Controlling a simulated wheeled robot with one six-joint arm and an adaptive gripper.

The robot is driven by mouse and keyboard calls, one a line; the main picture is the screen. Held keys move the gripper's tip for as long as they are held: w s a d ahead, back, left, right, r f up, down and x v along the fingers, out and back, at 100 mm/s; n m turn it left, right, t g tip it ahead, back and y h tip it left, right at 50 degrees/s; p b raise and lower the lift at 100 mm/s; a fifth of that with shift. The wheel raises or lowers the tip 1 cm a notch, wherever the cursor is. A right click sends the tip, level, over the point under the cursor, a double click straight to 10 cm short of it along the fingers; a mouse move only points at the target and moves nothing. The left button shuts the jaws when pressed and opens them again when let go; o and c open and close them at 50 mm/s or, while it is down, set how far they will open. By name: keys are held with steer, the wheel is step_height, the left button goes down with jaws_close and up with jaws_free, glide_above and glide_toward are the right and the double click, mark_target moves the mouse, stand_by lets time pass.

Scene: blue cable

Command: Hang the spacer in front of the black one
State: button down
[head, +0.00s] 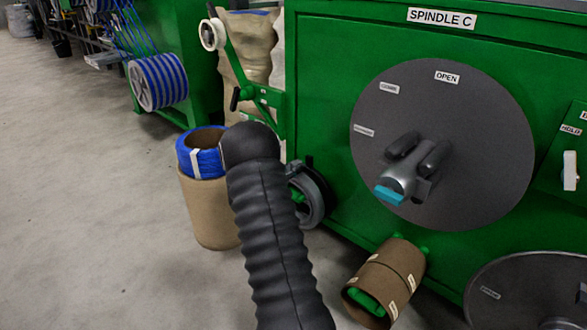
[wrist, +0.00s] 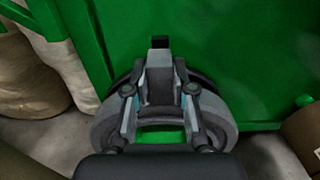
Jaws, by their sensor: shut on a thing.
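A grey ring-shaped spacer (wrist: 105,128) shows in the wrist view, with its two sides curving out past my fingers. My gripper (wrist: 160,92) is shut on the spacer at its upper middle. A black ring (wrist: 207,82) shows just behind the spacer, against the green machine face; I cannot tell whether the two touch. A small black tip (wrist: 160,42) stands above the fingers. In the head view the grey spacer (head: 312,205) is low at the machine's left corner, partly hidden by my dark arm. My fingers are mostly hidden there.
The green Spindle C cabinet (head: 320,60) has a large grey disc (head: 470,175) with a handle. A brown tube (head: 385,280) lies at its foot. A brown drum with blue cable (head: 208,205) stands left of my arm.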

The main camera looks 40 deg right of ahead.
steer(key=shift+f, duration=0.3)
stand_by(0.5)
steer(key=shift+c, duration=0.6)
jaws_free()
steer(key=shift+r+p, duration=1.3)
steer(key=shift+r, duration=1.15)
stand_by(0.4)
steer(key=shift+s+a, duration=0.15)
steer(key=shift+a, duration=1.45)
stand_by(1.0)
